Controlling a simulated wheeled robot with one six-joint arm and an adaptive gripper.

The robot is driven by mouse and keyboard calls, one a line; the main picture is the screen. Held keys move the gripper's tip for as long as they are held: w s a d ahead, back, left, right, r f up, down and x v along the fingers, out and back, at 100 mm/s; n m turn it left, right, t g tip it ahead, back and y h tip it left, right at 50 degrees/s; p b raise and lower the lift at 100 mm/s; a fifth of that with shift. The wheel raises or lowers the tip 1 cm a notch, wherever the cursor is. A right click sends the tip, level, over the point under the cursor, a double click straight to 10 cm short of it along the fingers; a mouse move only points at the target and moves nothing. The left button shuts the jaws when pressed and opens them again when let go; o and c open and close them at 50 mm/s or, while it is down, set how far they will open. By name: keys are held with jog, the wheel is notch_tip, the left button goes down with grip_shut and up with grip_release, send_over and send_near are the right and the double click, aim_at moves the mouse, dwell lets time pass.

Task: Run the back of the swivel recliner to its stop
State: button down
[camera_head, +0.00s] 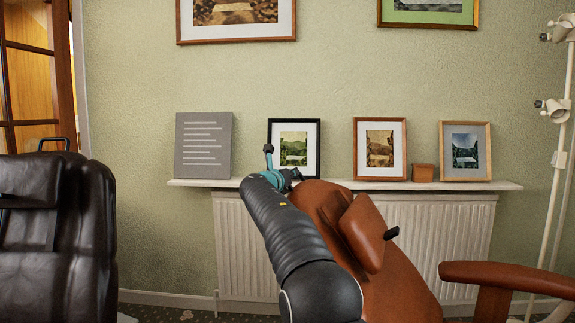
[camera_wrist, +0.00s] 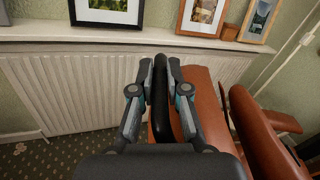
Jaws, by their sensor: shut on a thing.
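The swivel recliner has a brown leather back (camera_head: 385,285) that leans over in the head view, with a padded headrest (camera_head: 362,232) on it. Its back also shows in the wrist view (camera_wrist: 205,105), right of and below my fingers. My gripper (camera_head: 288,178) is at the top edge of the back. In the wrist view my gripper (camera_wrist: 161,68) is shut on a black bar-like handle (camera_wrist: 160,105) at the edge of the back, one finger on each side. My arm hides part of the back in the head view, and the recliner's base is out of view.
A radiator (camera_head: 228,245) and a shelf (camera_head: 500,186) with framed pictures and a small brown box (camera_head: 422,173) stand close behind the back. A black leather chair (camera_head: 80,225) is at left. The recliner's armrest (camera_head: 510,275) and a white lamp stand (camera_head: 557,170) are at right.

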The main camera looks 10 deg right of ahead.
jog(key=shift+f, duration=0.1)
jog(key=c, duration=1.2)
grip_release()
jog(key=shift+a, duration=0.1)
jog(key=v, duration=1.2)
